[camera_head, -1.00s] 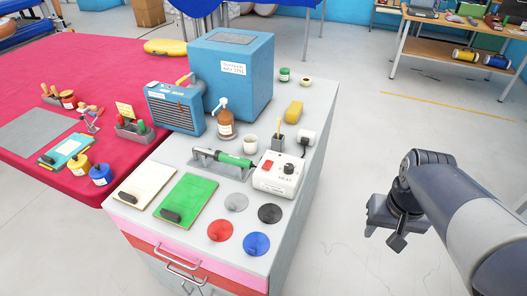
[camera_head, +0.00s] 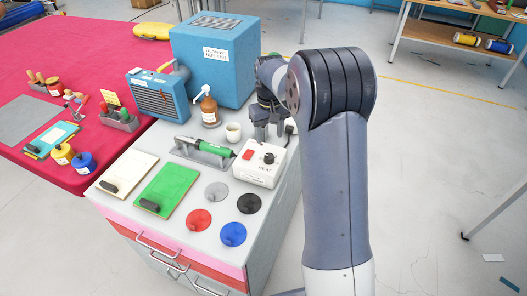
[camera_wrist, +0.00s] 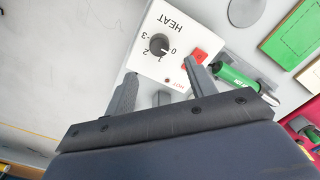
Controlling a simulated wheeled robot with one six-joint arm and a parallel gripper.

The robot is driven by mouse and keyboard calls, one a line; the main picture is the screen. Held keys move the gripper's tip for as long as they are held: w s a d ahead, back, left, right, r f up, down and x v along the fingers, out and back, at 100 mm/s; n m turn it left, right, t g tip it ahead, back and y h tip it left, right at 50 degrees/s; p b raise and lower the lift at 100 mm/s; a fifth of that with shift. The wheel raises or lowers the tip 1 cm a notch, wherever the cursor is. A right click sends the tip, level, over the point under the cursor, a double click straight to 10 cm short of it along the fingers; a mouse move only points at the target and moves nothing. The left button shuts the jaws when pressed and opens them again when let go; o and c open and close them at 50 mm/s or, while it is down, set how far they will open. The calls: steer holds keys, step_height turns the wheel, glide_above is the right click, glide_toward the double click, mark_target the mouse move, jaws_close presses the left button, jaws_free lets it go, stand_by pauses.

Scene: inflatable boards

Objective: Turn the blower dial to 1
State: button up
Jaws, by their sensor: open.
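The white control box (camera_head: 256,178), marked HEAT, stands on the grey cabinet top. It carries a black dial (camera_head: 269,158) and a red switch (camera_head: 247,154). In the wrist view the dial (camera_wrist: 158,45) has numbers from 0 to 3 around it; I cannot tell its pointer's setting. My gripper (camera_head: 264,130) is behind the box in the head view, partly hidden by my arm. In the wrist view my gripper (camera_wrist: 158,72) is open and empty, its fingers apart near the box's edge, the dial beyond the gap. The green-handled blower (camera_head: 212,150) lies in a grey stand beside the box.
A blue case (camera_head: 212,60), a brown pump bottle (camera_head: 210,108) and a white cup (camera_head: 233,132) stand close behind. Coloured discs, including a black one (camera_head: 248,204), lie in front of the box. Open floor lies right of the cabinet.

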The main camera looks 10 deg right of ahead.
mark_target(269, 156)
step_height(269, 156, down, 9)
steer(key=shift+r+p, duration=0.1)
steer(key=shift+p, duration=0.55)
steer(key=shift+c, duration=0.4)
steer(key=c, duration=0.9)
